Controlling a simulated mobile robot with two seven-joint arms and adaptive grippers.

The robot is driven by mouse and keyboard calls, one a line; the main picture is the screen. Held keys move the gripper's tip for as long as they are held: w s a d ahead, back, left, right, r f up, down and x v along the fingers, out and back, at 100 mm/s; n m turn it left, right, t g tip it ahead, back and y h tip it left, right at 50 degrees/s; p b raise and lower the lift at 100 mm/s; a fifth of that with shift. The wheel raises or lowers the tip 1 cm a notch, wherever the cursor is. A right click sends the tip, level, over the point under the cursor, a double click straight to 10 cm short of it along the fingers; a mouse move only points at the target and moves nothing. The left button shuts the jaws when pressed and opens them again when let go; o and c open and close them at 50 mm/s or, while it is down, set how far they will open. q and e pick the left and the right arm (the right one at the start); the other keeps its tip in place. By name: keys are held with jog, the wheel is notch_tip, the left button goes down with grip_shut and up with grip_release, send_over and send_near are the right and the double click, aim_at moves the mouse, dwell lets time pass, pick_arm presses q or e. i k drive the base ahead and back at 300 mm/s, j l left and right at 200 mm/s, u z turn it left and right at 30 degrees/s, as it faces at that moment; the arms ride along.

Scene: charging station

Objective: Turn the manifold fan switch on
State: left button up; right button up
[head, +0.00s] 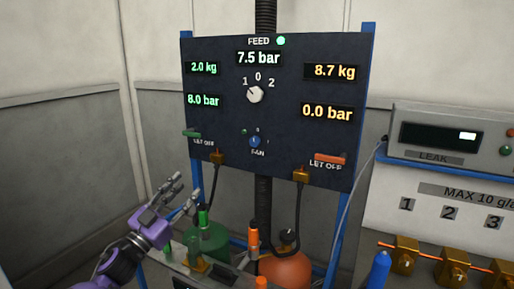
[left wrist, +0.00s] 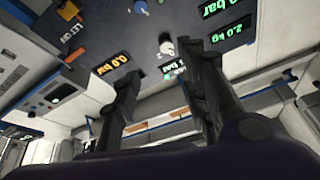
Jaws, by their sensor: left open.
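The fan switch is a small blue knob (head: 255,141) above the word FAN, low in the middle of the dark manifold panel (head: 225,125). Its small marks are too blurred to read, and I cannot tell its setting. In the left wrist view the blue knob (left wrist: 141,7) is at the top edge, partly cut off. My left gripper (head: 186,186) is open and empty, below and left of the knob and apart from it. In the left wrist view its two fingers (left wrist: 163,72) are spread, with nothing between them. My right gripper is in neither view.
A white selector knob (head: 255,95) sits above the fan knob. A green lever (head: 191,135) and an orange lever (head: 331,159) flank it. Brass fittings with hoses hang below, above a green cylinder (head: 206,242) and an orange cylinder (head: 286,268). A leak meter (head: 450,135) stands at right.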

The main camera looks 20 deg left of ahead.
aim_at(255, 141)
jog(key=i+l, duration=0.1)
jog(key=i, duration=0.35)
jog(key=i+l, duration=0.15)
jog(key=i, duration=0.25)
